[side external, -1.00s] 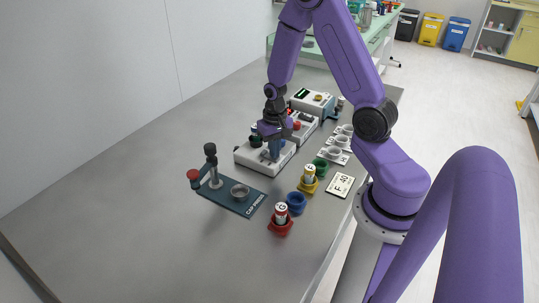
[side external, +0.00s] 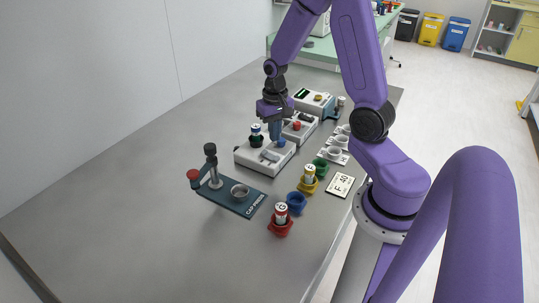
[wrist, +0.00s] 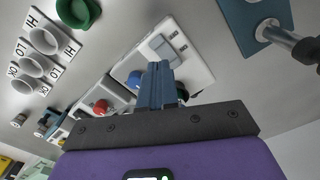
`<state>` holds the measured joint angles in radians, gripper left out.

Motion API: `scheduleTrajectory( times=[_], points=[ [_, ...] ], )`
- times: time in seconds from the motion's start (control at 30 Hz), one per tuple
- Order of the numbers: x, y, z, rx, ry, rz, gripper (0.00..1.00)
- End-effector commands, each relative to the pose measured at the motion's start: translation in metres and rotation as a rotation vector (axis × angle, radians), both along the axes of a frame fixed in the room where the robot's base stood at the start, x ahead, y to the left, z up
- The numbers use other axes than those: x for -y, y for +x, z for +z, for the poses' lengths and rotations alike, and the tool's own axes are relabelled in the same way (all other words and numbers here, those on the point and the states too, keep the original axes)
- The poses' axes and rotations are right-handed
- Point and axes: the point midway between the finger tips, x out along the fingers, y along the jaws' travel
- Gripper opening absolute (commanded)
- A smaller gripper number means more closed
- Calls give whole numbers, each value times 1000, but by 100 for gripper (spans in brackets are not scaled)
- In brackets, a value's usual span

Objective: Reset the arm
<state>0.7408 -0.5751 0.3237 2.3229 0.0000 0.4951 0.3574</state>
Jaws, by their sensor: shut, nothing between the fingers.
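My gripper (side external: 277,138) points down above the white box with the blue button (side external: 262,160). Its blue fingers are together with nothing between them. In the side view the fingertips overlap the area by the blue button; whether they touch cannot be told there. In the wrist view the closed fingers (wrist: 157,75) stand beside the blue button (wrist: 135,79) and partly hide the box (wrist: 185,50). A dark green holder with a white-topped vial (side external: 256,134) stands at the far left part of that box, mostly hidden behind the fingers in the wrist view.
The box with a red button (side external: 297,126) and a display device (side external: 315,101) stand behind. The cap press (side external: 230,195) is at front left. Yellow (side external: 308,186), blue (side external: 297,204), red (side external: 280,228) and green (side external: 320,167) holders line the right. The table's left side is clear.

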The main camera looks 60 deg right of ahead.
Motion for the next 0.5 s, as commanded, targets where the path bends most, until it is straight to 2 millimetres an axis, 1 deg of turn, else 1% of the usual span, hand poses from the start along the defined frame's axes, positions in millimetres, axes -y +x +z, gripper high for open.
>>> scheduleTrajectory(
  times=[0.13,0.43,0.5],
  points=[
    [0,0,7,1,0,-1,0],
    [0,0,7,0,0,0,0],
    [-3,0,8,1,0,12,0]
  ],
)
